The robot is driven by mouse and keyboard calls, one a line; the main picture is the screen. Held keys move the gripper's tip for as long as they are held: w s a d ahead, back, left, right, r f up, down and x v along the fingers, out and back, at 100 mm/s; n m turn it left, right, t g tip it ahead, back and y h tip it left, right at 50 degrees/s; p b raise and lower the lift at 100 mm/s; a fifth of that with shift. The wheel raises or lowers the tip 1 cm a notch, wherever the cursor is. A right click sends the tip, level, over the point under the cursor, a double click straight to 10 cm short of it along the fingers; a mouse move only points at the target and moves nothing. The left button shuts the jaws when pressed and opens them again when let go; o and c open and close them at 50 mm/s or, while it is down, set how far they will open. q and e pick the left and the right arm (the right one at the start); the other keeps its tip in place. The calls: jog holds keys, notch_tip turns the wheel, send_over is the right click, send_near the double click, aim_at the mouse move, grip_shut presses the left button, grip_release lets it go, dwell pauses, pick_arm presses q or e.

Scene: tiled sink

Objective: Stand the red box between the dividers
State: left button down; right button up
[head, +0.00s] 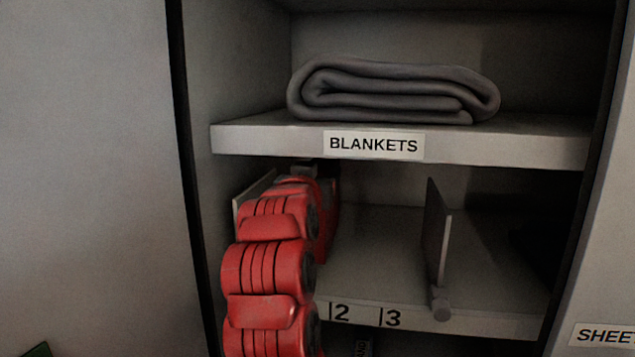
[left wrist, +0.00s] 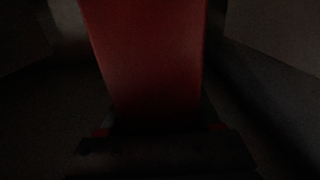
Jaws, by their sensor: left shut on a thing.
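The red box (left wrist: 148,55) stands out in the dark left wrist view, rising from my left gripper (left wrist: 155,140), which is shut on it. In the head view my left gripper (head: 318,178) is inside the compartment under the blankets shelf, mostly hidden behind my own red arm. I cannot clearly tell the box from the red arm there. One thin upright divider (head: 437,232) stands at the right of the lower shelf (head: 370,255). Another divider (head: 250,188) shows partly at the left, behind my arm. My right gripper is not in view.
The upper shelf (head: 490,142) bears a folded grey blanket (head: 390,95) and a "BLANKETS" label (head: 374,145). The lower shelf's front edge shows numbers 2 and 3. The shelf floor between my arm and the right divider looks clear. Cabinet walls close in both sides.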

aim_at(328, 220)
pick_arm(q)
notch_tip(328, 220, down, 3)
jog(key=shift+f+p, duration=0.1)
jog(key=shift+p, duration=1.15)
jog(key=shift+f, duration=0.15)
jog(key=shift+c, duration=0.4)
grip_release()
jog(key=shift+s, duration=0.1)
